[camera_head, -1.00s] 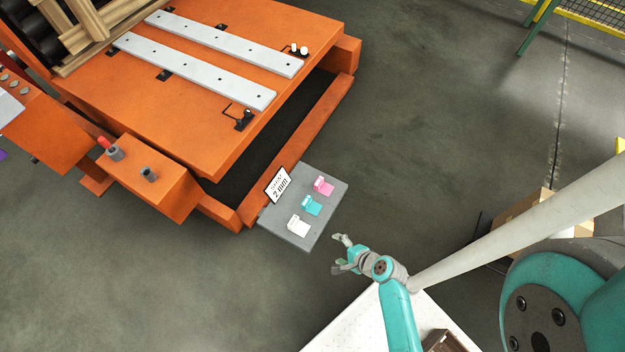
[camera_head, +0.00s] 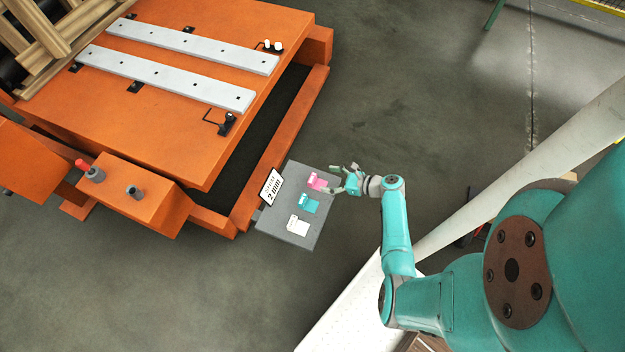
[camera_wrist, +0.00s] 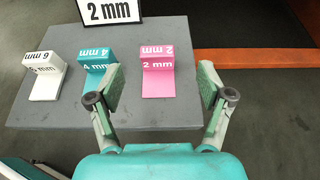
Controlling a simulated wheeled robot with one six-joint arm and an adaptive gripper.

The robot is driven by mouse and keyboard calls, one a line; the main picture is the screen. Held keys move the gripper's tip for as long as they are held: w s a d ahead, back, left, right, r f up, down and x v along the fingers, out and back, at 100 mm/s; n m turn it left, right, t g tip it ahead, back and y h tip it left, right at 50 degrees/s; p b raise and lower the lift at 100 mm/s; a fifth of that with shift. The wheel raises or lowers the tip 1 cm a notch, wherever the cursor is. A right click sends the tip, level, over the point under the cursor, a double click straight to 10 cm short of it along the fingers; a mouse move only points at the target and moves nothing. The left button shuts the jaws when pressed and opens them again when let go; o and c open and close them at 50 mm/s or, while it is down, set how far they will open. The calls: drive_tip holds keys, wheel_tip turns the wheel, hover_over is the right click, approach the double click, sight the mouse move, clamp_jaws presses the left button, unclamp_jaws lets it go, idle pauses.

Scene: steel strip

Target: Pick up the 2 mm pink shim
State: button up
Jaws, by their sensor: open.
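The pink shim (camera_head: 316,182) lies on a grey stand, at the end of a row of three. In the wrist view the pink shim (camera_wrist: 158,73) is marked 2 mm and has a raised tab at its far end. My gripper (camera_head: 337,179) is open and empty, just to the right of the pink shim in the head view. In the wrist view my gripper's fingers (camera_wrist: 158,90) stand apart, with the pink shim between and slightly beyond them. I cannot tell the height of the fingers above the stand.
A teal 4 mm shim (camera_wrist: 95,70) sits close to the left finger, with a white 6 mm shim (camera_wrist: 45,78) farther left. The grey stand (camera_head: 275,222) adjoins an orange machine (camera_head: 180,130). A 2 mm sign (camera_head: 271,188) stands at its edge.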

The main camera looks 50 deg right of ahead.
sight(311, 177)
drive_tip(key=shift+a+x, duration=0.2)
drive_tip(key=shift+x, duration=3.3)
drive_tip(key=shift+s+f, duration=0.15)
drive_tip(key=c, duration=1.2)
